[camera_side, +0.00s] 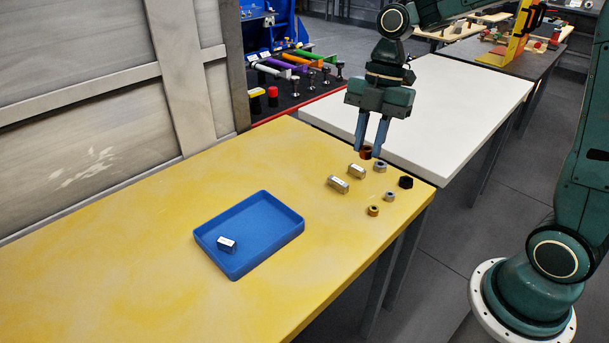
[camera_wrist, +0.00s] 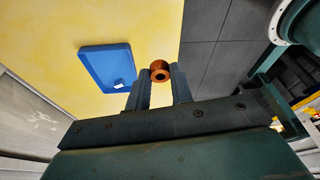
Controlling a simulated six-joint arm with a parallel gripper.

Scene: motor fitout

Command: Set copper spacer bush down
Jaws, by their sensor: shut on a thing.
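The copper spacer bush (camera_wrist: 159,68) is a short orange-brown ring with a dark bore. In the wrist view it sits between the tips of my two fingers. In the side view the copper spacer bush (camera_side: 366,153) shows as a small reddish-brown piece at the fingertips, partly covered by them. My gripper (camera_side: 369,150) points down near the far right part of the yellow table (camera_side: 120,250) and is shut on the bush. It also shows in the wrist view (camera_wrist: 161,75). The bush looks held above the surface; the exact height is hard to tell.
A blue tray (camera_side: 290,232) holds one silver block (camera_side: 227,244). Near my gripper lie two silver blocks (camera_side: 338,184), grey nuts (camera_side: 380,166), a black nut (camera_side: 405,182) and a brass nut (camera_side: 373,211). A white table (camera_side: 450,110) adjoins behind. The yellow table's left is clear.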

